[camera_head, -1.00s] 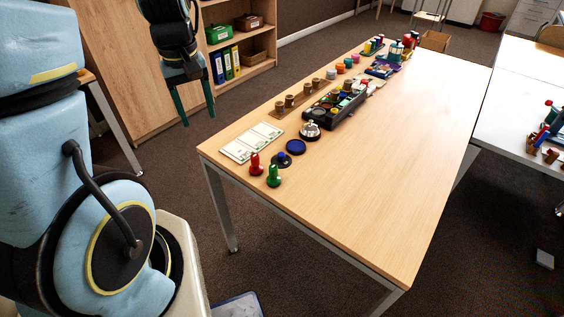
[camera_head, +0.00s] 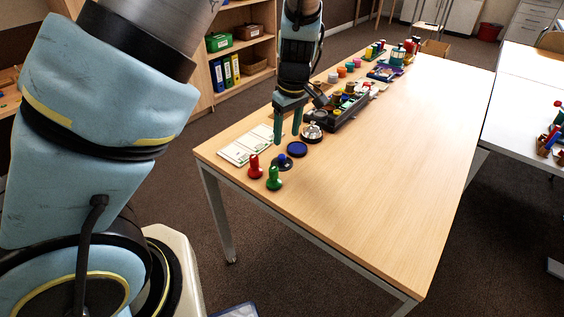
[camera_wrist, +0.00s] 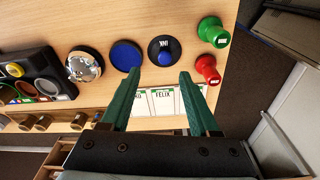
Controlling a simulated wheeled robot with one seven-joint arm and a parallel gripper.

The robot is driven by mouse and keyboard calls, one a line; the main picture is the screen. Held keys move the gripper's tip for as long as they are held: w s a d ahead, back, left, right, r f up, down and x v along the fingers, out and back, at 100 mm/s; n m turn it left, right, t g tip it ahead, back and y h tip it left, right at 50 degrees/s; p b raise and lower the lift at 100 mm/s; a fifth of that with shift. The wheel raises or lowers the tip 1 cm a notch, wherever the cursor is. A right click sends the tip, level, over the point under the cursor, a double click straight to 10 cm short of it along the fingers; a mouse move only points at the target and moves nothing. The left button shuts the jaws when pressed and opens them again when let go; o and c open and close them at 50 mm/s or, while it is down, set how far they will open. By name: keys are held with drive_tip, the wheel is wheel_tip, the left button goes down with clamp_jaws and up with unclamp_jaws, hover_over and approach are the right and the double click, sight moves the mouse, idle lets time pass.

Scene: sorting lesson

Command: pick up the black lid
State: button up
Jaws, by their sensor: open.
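My gripper (camera_head: 287,138) is open and empty, green fingers pointing down over the table near the white cards. Its two fingers (camera_wrist: 160,74) are spread apart in the wrist view, above the cards and not touching the lid.
A blue disc (camera_wrist: 126,55) and a silver bell (camera_wrist: 84,64) stand on one side of the lid. A red stamper (camera_wrist: 207,69) and a green stamper (camera_wrist: 213,32) stand on the other. White cards (camera_head: 240,149) lie nearby. The table's right half (camera_head: 400,170) is clear.

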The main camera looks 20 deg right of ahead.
sight(282, 156)
drive_tip(key=f, duration=0.4)
drive_tip(key=a+f, duration=0.1)
drive_tip(key=f, duration=0.2)
drive_tip(key=shift+w+f+p, duration=0.1)
drive_tip(key=shift+w+p, duration=0.15)
drive_tip(key=shift+p, duration=0.1)
clamp_jaws()
